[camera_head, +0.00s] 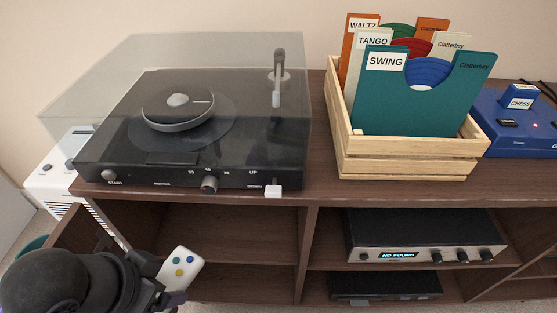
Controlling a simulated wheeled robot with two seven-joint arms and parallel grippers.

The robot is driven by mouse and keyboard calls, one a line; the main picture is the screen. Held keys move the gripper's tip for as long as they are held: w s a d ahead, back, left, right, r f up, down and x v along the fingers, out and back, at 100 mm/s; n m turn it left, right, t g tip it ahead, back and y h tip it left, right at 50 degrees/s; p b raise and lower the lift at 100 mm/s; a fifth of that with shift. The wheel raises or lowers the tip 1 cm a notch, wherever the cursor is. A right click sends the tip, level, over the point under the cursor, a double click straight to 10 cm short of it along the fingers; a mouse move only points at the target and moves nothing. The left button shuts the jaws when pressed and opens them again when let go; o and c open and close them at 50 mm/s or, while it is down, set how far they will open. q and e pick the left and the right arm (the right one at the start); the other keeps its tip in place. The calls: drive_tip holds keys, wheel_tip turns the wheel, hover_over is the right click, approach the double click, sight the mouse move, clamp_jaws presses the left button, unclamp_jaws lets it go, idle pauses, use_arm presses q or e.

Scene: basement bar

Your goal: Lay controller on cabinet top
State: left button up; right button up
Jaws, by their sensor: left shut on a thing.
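The controller (183,266) is a white, rounded block with yellow, green and blue buttons, low at the left in the head view. My left gripper (159,278) is shut on it and holds it in front of the cabinet's lower left bay, below the level of the top. The arm hides part of the controller's left end. The dark brown cabinet top (322,190) carries a turntable, a wooden crate and a blue device. My right gripper does not show.
The turntable (150,178) with its clear lid covers the left of the top. The slatted crate (405,166) of record sleeves stands in the middle, the blue chess device (512,138) at the right. A narrow bare strip lies between turntable and crate. A silver amplifier (425,236) sits on the shelf below.

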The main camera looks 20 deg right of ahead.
use_arm(q)
drive_tip(key=w+a+r+n+y, duration=0.1)
drive_tip(key=w+r+n, duration=0.1)
drive_tip(key=r, duration=0.3)
drive_tip(key=w+a+r+n+y, duration=0.1)
drive_tip(key=r+n, duration=0.3)
drive_tip(key=r, duration=0.1)
drive_tip(key=w+a+r+n+t+y, duration=0.1)
drive_tip(key=w+r+n, duration=0.1)
drive_tip(key=r, duration=0.4)
drive_tip(key=shift+w+a+n, duration=0.3)
drive_tip(key=shift+n, duration=0.1)
drive_tip(key=shift+f, duration=0.1)
